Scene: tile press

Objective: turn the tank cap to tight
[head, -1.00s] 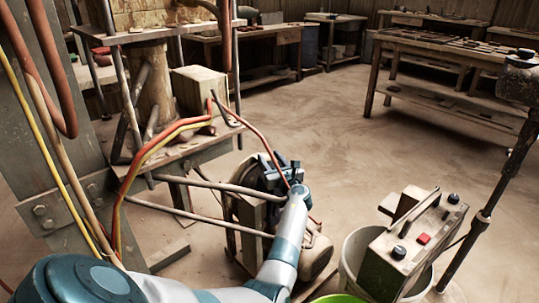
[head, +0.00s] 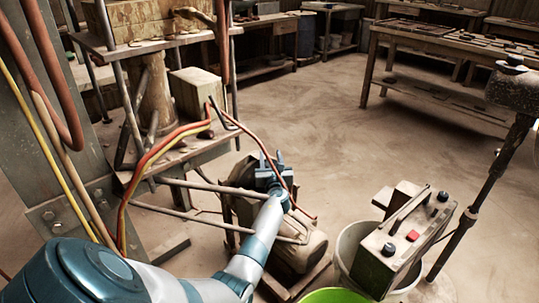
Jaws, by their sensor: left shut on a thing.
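My left arm reaches forward to the hydraulic unit, a low machine with a rounded motor (head: 303,248) on the floor at centre. My left gripper (head: 267,164) is at the top of this unit, its two dark blue fingers apart with something between them. The tank cap is hidden behind the gripper and wrist, so I cannot see its shape or how it is turned. The gripper is shut on it at the tank top. My right gripper is out of view.
A control box (head: 402,243) with a red button sits over a pale bucket (head: 347,251) at right. A green bucket rim (head: 333,296) shows at the bottom. Red and yellow hoses (head: 152,158) hang by the press frame at left. Open floor (head: 350,140) lies beyond.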

